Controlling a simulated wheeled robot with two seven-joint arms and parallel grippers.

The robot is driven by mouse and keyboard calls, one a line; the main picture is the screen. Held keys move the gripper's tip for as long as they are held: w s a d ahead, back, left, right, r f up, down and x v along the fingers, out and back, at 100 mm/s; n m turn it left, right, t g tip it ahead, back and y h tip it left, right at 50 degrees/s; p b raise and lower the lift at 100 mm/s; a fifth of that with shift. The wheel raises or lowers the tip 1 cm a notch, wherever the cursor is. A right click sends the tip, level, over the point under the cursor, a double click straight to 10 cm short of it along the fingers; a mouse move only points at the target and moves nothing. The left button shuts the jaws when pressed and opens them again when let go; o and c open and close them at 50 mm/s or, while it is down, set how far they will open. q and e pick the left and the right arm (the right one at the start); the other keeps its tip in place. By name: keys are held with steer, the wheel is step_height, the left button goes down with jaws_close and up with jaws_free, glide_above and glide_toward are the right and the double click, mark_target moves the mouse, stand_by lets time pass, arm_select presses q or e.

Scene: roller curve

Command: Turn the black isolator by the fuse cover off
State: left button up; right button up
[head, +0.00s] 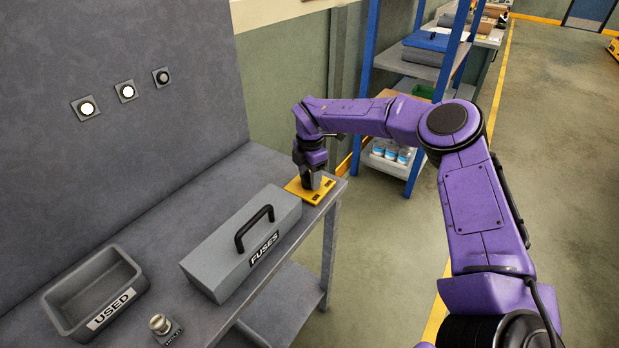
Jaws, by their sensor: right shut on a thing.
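The yellow isolator plate (296,190) lies on the bench's far right corner, beside the grey fuse cover (230,240), which has a black handle and a "FUSES" label. My right gripper (312,183) points down over the plate and is shut on the black isolator handle there. The gripper hides most of the handle, so I cannot tell which way it points. My left gripper is not in view.
A grey "USED" bin (60,300) and a silver knob (160,324) on a small plate are at the near left of the bench (185,195). Three round fittings (127,91) are on the grey panel, two bright, one dark. A blue-post shelf (365,90) stands behind my right arm.

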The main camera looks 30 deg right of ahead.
steer(key=n+b, duration=0.1)
steer(key=n, duration=0.2)
steer(key=shift+f+n, duration=0.15)
steer(key=shift+n, duration=0.15)
steer(key=n+b, duration=0.1)
steer(key=n, duration=0.2)
steer(key=shift+n, duration=0.3)
steer(key=n, duration=0.3)
steer(key=shift+n, duration=0.4)
steer(key=n, duration=0.4)
steer(key=shift+n+p, duration=0.4)
steer(key=o, duration=1)
steer(key=shift+o, duration=0.2)
